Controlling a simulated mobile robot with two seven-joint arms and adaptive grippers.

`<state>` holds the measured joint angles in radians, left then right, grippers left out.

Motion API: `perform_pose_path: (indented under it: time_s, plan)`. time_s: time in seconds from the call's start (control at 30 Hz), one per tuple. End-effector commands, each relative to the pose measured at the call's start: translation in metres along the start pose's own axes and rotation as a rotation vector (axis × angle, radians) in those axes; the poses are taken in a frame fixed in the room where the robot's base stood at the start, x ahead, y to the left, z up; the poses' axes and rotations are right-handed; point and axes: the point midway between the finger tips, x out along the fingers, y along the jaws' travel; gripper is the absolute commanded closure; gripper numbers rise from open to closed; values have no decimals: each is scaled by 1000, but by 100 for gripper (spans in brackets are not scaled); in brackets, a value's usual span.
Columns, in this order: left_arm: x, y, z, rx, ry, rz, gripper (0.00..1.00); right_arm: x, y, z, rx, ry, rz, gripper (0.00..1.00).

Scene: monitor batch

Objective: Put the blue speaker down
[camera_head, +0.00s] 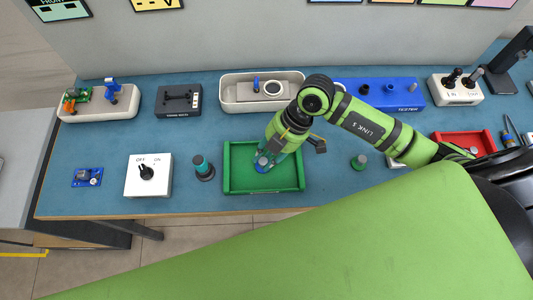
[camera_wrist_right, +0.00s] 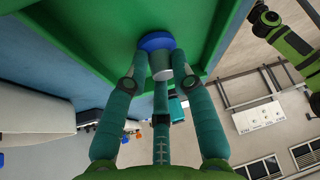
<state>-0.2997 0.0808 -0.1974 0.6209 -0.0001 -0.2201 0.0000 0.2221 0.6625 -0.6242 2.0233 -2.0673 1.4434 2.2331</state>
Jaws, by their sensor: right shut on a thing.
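The blue speaker (camera_wrist_right: 157,41) shows in the right wrist view as a blue disc with a grey round part (camera_wrist_right: 161,66) on the gripper side. My right gripper (camera_head: 267,157) points down into the green tray (camera_head: 234,188) and is shut on the speaker. In the right wrist view the fingers (camera_wrist_right: 160,72) close around its grey part. The blue rim lies against or just off the green tray floor; I cannot tell whether it touches. In the head view the gripper partly hides the speaker (camera_head: 261,168). My left gripper is not in view.
A dark teal-topped cylinder (camera_head: 203,168) and a white switch box (camera_head: 148,175) stand left of the tray. A green-topped piece (camera_head: 358,161) stands to its right. White bins (camera_head: 120,111), a blue tester (camera_head: 411,96) and a red tray (camera_head: 483,139) are also on the blue table (camera_head: 110,208).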

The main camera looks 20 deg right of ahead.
Motion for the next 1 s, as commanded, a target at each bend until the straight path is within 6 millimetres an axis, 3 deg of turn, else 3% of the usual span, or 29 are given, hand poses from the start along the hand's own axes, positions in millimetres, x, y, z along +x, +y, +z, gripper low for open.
perform_pose_path:
  time_s: [0.13,0.17,0.2,0.67,1.0]
  plan:
    - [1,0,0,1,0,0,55,3,0,2,1,0,-1,100]
    - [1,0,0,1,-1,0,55,3,0,2,0,0,0,67]
    - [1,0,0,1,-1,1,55,2,0,1,0,0,0,51]
    - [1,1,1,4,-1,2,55,-5,0,0,0,0,1,51]
    - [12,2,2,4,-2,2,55,-72,1,2,-2,-4,5,51]
